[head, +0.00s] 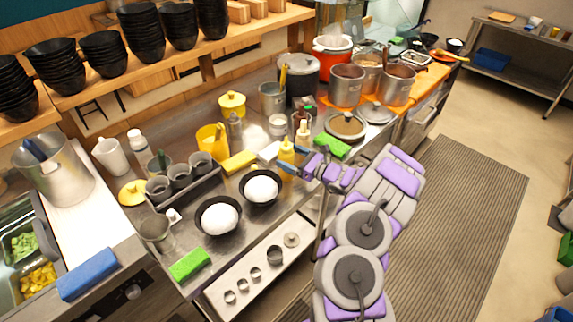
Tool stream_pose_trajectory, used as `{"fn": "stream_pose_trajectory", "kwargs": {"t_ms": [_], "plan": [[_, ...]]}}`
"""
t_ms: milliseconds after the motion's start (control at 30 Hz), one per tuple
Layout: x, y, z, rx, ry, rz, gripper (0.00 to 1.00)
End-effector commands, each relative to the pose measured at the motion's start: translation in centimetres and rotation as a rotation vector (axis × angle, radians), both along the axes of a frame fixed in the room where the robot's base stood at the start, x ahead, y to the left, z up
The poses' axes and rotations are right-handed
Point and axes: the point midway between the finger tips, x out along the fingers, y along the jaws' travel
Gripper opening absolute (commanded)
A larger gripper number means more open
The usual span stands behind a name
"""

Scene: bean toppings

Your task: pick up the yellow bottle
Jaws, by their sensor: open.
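The yellow bottle (287,150) stands upright on the steel counter, just right of the middle of the head view. It is small, with a narrow pointed top. My gripper (281,167) is open, reaching in from the right at the counter's front side. Its fingers are close to the bottle's lower part, which they partly cover. I cannot tell whether they touch it or stand in front of it.
Two black bowls of white food (219,216) (261,188) stand left of the gripper. A green sponge (333,146) and a dark-topped bottle (303,119) are close by. A yellow pitcher (211,141) stands behind. Large pots (347,86) fill the back right. The floor mat (455,215) is clear.

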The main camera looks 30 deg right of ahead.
Motion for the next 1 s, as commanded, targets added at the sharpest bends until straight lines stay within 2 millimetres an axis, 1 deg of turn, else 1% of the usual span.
{"fn": "stream_pose_trajectory", "kwargs": {"t_ms": [33, 100, 233, 333, 533, 933, 1000], "plan": [[0.7, 0.6, -0.6, -0.002, 0.001, 0.006, 0.9], [1.6, 1.2, -0.8, -0.002, 0.001, 0.005, 0.9], [2.8, 1.9, -0.6, -0.001, 0.002, 0.004, 0.9], [3.1, 2.1, -0.5, -0.001, 0.002, 0.003, 0.9], [3.1, 2.0, -0.4, 0.0, 0.001, 0.002, 0.9], [3.1, 2.0, -0.4, -0.001, 0.001, 0.002, 0.52], [3.1, 2.0, -0.4, -0.001, 0.001, 0.001, 0.51]]}}
